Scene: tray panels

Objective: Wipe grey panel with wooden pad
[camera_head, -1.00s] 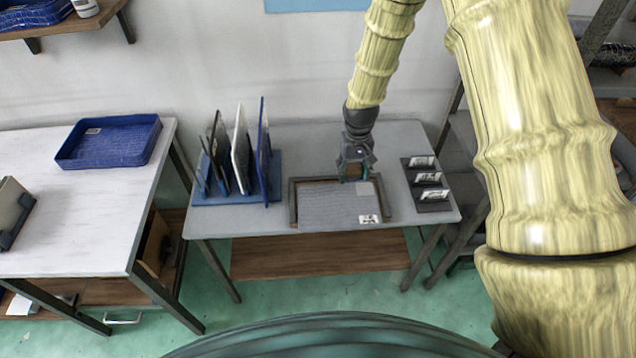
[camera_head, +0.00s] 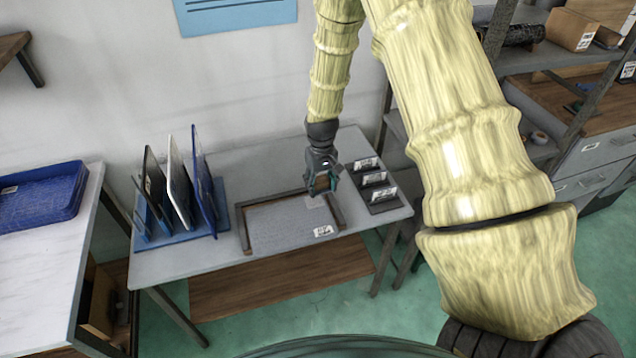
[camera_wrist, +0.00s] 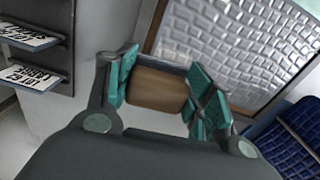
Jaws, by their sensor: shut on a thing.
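The grey panel (camera_head: 280,228) lies in a dark, wood-edged frame on the grey table, with a white label (camera_head: 323,231) near its front right corner. Its textured surface also fills the upper right of the wrist view (camera_wrist: 235,45). My gripper (camera_head: 322,186) is over the right side of the frame. In the wrist view, its teal fingers (camera_wrist: 160,92) are shut on the wooden pad (camera_wrist: 155,88), a brown block. The pad appears apart from the panel's surface there, but its underside is hidden.
A blue rack (camera_head: 165,240) with upright panels stands left of the frame. Black holders with white labels (camera_head: 376,179) stand to its right. A blue tray (camera_head: 40,195) lies on the white table at left. Shelves stand at the right.

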